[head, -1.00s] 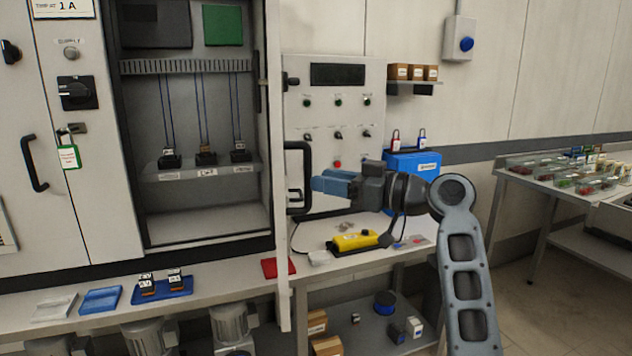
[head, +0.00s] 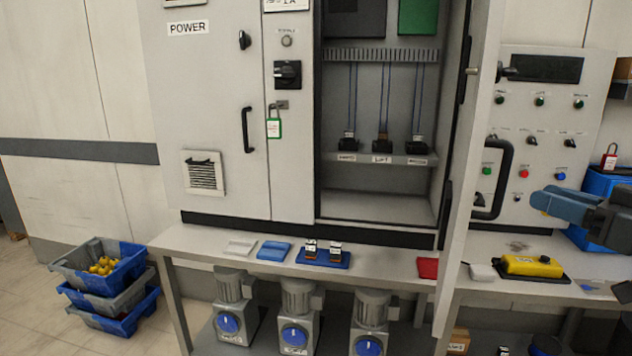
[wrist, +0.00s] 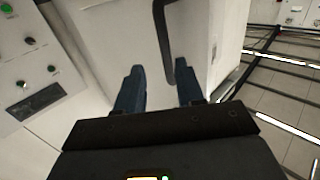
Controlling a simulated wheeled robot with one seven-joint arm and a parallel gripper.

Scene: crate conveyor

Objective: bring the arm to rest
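My gripper (head: 535,203) is at the right edge of the head view, in front of the control panel. Its blue fingers point left toward the black handle (head: 495,180) of the open cabinet door (head: 470,150), with a gap between them in the picture. In the wrist view the two fingers (wrist: 158,68) stand apart with nothing held between them. The door handle (wrist: 163,40) shows beyond the fingertips, its lower end near the right finger. Most of my arm is outside the head view.
The bench carries a blue tray with fuses (head: 322,258), a red pad (head: 428,267) and a yellow pendant (head: 532,266). The open door edge juts forward beside the panel (head: 545,120). Stacked crates (head: 85,270) stand on the floor at left.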

